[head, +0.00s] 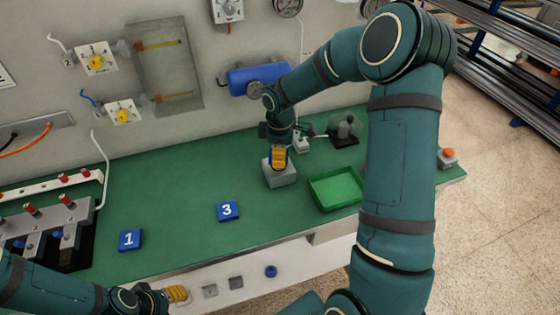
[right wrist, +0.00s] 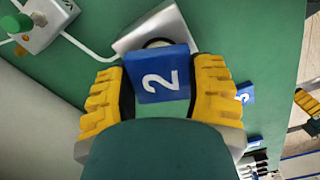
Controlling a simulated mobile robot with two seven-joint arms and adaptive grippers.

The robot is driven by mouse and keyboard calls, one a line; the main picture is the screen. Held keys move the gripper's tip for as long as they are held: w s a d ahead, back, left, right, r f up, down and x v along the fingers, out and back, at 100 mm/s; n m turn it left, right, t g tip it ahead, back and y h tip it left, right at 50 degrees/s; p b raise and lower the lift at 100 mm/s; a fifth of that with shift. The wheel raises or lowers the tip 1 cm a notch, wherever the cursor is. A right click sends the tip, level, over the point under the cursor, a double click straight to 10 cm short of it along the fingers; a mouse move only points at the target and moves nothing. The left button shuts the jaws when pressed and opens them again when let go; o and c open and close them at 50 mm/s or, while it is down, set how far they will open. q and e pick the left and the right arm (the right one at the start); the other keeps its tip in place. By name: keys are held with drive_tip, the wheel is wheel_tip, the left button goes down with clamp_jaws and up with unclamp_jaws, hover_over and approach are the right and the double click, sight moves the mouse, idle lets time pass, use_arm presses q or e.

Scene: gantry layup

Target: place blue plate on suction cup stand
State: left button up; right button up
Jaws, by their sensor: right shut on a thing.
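My right gripper (head: 279,157) is shut on a blue plate marked 2 (right wrist: 163,77), its yellow fingers on either side of the plate in the right wrist view. The grey suction cup stand (head: 280,176) is right below the gripper in the head view. In the right wrist view the stand (right wrist: 140,38) is just beyond the plate, with part of a dark ring showing behind the plate's edge. I cannot tell whether plate and stand touch. My left gripper (head: 178,293) is low at the table's front side, away from the stand; its finger opening is unclear.
Blue plates marked 1 (head: 130,240) and 3 (head: 228,211) lie on the green table (head: 180,190). A green tray (head: 336,188) is right of the stand. A blue cylinder (head: 258,79) hangs on the wall behind my right arm. A valve manifold (head: 50,225) stands at left.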

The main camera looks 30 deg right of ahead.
drive_tip(key=shift+f, duration=1.55)
drive_tip(key=shift+f+b, duration=0.1)
drive_tip(key=shift+b, duration=0.2)
drive_tip(key=o, duration=1.1)
drive_tip(key=shift+r, duration=0.35)
wheel_tip(320, 180, up, 12)
drive_tip(key=shift+f+p, duration=0.15)
drive_tip(key=shift+p, duration=0.8)
